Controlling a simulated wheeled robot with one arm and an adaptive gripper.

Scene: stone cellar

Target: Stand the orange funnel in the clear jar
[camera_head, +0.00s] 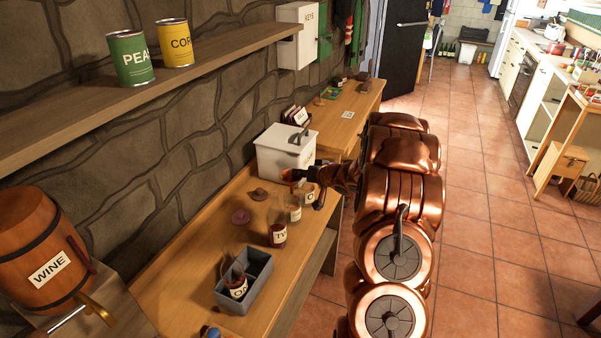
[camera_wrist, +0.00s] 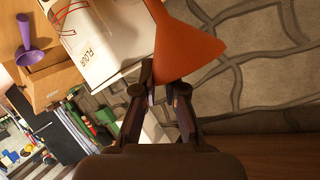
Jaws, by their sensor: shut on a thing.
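The orange funnel (camera_wrist: 188,42) is between the fingertips of my gripper (camera_wrist: 160,92) in the wrist view, with its wide cone beyond the fingers. In the head view only a small orange part of it (camera_head: 287,175) shows at the end of my gripper (camera_head: 297,175), above the wooden counter. A jar that looks clear (camera_head: 294,210), with a pale label, stands upright on the counter just below the gripper. The funnel is apart from it and above it. My arm partly hides another labelled jar (camera_head: 309,194) beside it.
A dark red jar (camera_head: 277,233) stands nearer on the counter (camera_head: 190,257), and a grey bin (camera_head: 261,291) holds another jar. A white flour box (camera_head: 272,157) stands behind the gripper. A wooden shelf (camera_head: 110,98) runs along the wall.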

